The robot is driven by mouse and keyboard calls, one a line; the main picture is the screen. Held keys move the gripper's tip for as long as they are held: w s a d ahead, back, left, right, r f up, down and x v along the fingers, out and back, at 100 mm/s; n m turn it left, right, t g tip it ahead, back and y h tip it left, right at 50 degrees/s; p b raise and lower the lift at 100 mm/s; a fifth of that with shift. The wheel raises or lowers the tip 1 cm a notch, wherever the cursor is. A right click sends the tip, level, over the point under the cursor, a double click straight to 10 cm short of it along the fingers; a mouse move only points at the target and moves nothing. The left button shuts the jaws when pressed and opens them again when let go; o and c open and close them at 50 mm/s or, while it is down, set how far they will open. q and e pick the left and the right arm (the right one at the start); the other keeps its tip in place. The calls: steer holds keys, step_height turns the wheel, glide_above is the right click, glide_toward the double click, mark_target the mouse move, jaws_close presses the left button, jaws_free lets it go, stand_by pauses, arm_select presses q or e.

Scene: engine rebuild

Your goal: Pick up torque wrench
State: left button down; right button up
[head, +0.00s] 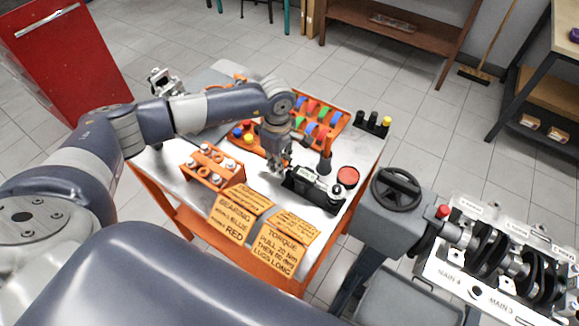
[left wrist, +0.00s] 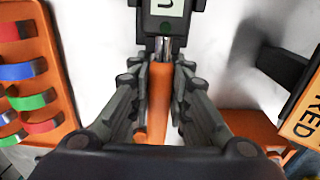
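The torque wrench shows in the left wrist view as an orange handle (left wrist: 159,88) with a dark head and a lit display (left wrist: 165,14) above it. My left gripper (head: 284,166) is over the worktable; in the left wrist view its fingers (left wrist: 160,75) lie close on both sides of the orange handle and look shut on it. In the head view the gripper hides most of the handle, and the wrench's dark body (head: 306,179) shows just to its right. My right gripper is not in view.
A crankshaft block (head: 490,262) stands at right.

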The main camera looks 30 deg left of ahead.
arm_select(q)
steer(key=shift+w+r, duration=0.1)
steer(key=shift+r, duration=0.25)
step_height(320, 180, up, 8)
steer(key=b, duration=0.2)
steer(key=shift+r+b, duration=0.2)
steer(key=shift+b, duration=0.15)
steer(key=shift+r, duration=0.5)
steer(key=c, duration=2.2)
jaws_free()
jaws_close()
steer(key=shift+r, duration=0.1)
